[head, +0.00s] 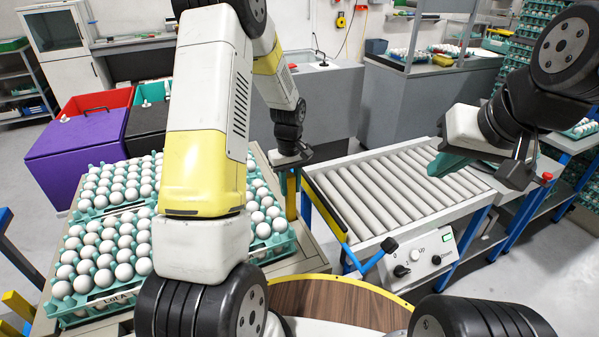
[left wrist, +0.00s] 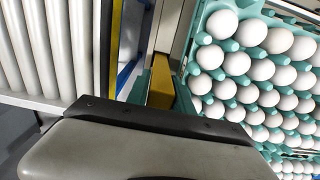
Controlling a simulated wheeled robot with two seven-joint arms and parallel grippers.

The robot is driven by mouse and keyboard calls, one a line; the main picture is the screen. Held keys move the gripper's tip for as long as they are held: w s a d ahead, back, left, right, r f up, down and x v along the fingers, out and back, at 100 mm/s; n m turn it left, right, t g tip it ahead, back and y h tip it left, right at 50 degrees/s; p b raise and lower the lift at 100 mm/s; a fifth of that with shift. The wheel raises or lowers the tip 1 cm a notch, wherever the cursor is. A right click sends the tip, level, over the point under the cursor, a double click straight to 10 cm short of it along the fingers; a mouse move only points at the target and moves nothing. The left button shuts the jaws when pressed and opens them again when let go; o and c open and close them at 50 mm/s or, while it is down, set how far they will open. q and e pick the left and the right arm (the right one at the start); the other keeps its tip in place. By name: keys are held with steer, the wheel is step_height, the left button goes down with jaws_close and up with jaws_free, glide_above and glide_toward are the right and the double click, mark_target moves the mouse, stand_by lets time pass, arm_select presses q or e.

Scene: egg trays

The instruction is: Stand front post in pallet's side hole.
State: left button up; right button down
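A yellow post (head: 291,196) stands roughly upright below my left gripper (head: 290,161), between the egg-laden pallet (head: 321,262) and the roller conveyor. My left gripper is at its top and looks shut on it; the fingers are dark and partly hidden. In the left wrist view the post (left wrist: 160,80) shows just past the dark gripper edge, beside the egg trays. Its foot and the side hole are not clear to see, so I cannot tell if it is seated. My right gripper (head: 517,172) is at the right above the conveyor, its fingers unclear, near a teal piece (head: 447,164).
Teal trays (head: 75,306) of white eggs cover the pallet. The roller conveyor (head: 400,190) with blue legs and a control box (head: 424,258) stands to the right. A purple bin (head: 78,148) is at the left. My left arm hides part of the trays.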

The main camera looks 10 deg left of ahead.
arm_select(q)
steer(key=o, duration=0.4)
steer(key=shift+r, duration=0.1)
steer(key=shift+r, duration=0.35)
steer(key=r, duration=0.8)
steer(key=shift+s+r, duration=0.25)
steer(key=shift+r, duration=0.1)
steer(key=s+d+r+m+t+h, duration=0.1)
steer(key=s+r+m+t, duration=0.2)
steer(key=s+r, duration=0.6)
steer(key=s+d+r+m+t+h, duration=0.1)
steer(key=s+r+m+t, duration=0.2)
steer(key=s+r, duration=0.6)
steer(key=s+m, duration=0.1)
steer(key=s, duration=0.4)
steer(key=shift+s+r, duration=0.3)
steer(key=shift+s, duration=0.05)
steer(key=shift+d, duration=0.1)
